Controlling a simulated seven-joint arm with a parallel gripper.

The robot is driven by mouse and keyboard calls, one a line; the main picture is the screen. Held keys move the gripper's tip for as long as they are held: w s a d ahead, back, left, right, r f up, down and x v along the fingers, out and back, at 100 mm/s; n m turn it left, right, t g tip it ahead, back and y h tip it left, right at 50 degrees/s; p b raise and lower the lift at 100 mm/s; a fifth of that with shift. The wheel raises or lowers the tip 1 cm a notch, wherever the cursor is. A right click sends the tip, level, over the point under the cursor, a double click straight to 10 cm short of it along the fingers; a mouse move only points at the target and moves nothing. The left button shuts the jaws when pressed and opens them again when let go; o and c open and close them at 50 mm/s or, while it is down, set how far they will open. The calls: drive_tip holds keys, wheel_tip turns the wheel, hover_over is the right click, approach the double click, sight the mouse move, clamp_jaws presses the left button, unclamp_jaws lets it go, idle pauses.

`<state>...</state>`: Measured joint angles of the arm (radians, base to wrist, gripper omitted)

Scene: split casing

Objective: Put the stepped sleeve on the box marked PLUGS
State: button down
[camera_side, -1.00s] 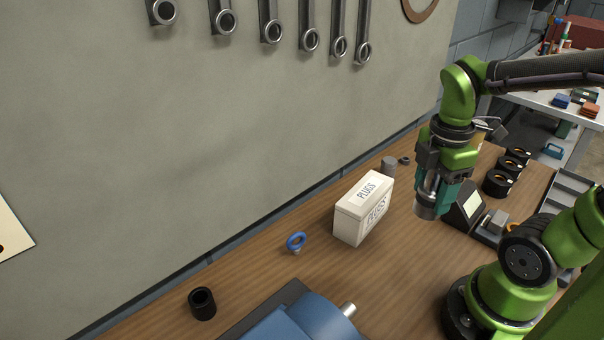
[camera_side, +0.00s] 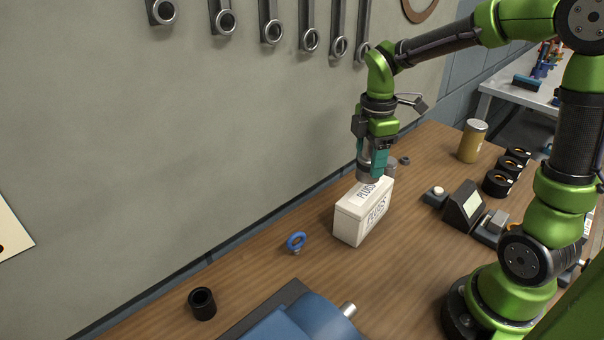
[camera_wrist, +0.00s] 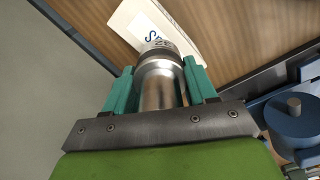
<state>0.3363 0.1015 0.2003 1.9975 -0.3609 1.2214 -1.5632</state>
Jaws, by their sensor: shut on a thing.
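The stepped sleeve (camera_side: 369,167) is a silvery metal cylinder with a wider lower end. My gripper (camera_side: 371,158) is shut on it and holds it upright over the back part of the white box marked PLUGS (camera_side: 351,224). In the wrist view the sleeve (camera_wrist: 160,84) sits between the teal fingers (camera_wrist: 158,88), with the box lid (camera_wrist: 188,30) beyond it. The sleeve hides part of the lid. I cannot tell whether its lower end touches the lid.
A blue eyebolt (camera_side: 296,242) and a black bushing (camera_side: 202,303) lie left of the box. A grey cylinder (camera_side: 391,167) stands close behind it. A blue casing (camera_side: 300,322) is in front. A gold can (camera_side: 472,141) and black rings (camera_side: 497,184) stand at the right.

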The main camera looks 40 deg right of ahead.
drive_tip(key=shift+s+f, duration=0.1)
drive_tip(key=shift+f, duration=1.5)
drive_tip(key=shift+f, duration=0.15)
drive_tip(key=shift+c, duration=1.7)
unclamp_jaws()
drive_tip(key=shift+f, duration=0.1)
wheel_tip(320, 180, up, 11)
drive_tip(key=s+a+m+t+y, duration=0.1)
drive_tip(key=s+a+m+t, duration=0.2)
drive_tip(key=m, duration=0.5)
drive_tip(key=s+a+r+m+t+y, duration=0.1)
drive_tip(key=s+a+m+t, duration=0.3)
drive_tip(key=s+m, duration=0.3)
drive_tip(key=shift+a+m, duration=0.65)
drive_tip(key=shift+m, duration=0.25)
